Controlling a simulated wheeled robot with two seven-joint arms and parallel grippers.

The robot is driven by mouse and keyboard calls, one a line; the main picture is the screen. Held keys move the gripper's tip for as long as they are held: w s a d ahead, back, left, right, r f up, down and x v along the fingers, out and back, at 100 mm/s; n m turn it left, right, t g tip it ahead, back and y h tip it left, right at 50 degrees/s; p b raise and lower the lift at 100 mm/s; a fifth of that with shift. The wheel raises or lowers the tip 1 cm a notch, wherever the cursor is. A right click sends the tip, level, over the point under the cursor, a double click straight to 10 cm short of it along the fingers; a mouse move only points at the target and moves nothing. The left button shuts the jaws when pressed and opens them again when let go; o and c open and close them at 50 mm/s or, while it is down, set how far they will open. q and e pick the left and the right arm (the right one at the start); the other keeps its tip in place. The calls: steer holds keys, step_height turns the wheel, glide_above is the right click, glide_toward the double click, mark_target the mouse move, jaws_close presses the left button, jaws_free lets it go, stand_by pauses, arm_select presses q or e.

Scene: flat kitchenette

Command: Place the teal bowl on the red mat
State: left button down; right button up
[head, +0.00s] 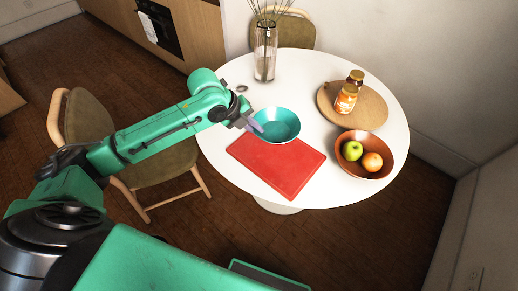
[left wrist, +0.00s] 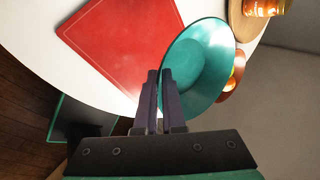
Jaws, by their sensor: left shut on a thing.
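The teal bowl (head: 278,126) is upright near the back edge of the red mat (head: 283,172) in the head view. I cannot tell whether it touches the mat or is held above it. My left gripper (head: 252,123) is shut on the bowl's left rim. In the left wrist view, the two dark fingers (left wrist: 155,95) pinch the rim of the bowl (left wrist: 203,68), and the red mat (left wrist: 115,42) lies to the left of the bowl. The mat's surface is bare where it shows. My right gripper is not in view.
A brown bowl (head: 378,175) with a green apple and an orange fruit stands right of the mat. Behind it is a round wooden board (head: 372,113) with two jars. A glass vase (head: 265,55) stands at the back of the white table (head: 225,150). A chair (head: 155,160) is at left.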

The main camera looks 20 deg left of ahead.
arm_select(q)
steer(key=f, duration=0.2)
steer(key=d+f, duration=0.1)
steer(key=f, duration=0.2)
steer(key=shift+w, duration=0.1)
step_height(320, 180, down, 5)
steer(key=shift+f, duration=0.2)
steer(key=c, duration=1)
jaws_free()
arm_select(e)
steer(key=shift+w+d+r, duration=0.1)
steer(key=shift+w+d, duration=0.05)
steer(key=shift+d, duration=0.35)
arm_select(q)
steer(key=v, duration=1.2)
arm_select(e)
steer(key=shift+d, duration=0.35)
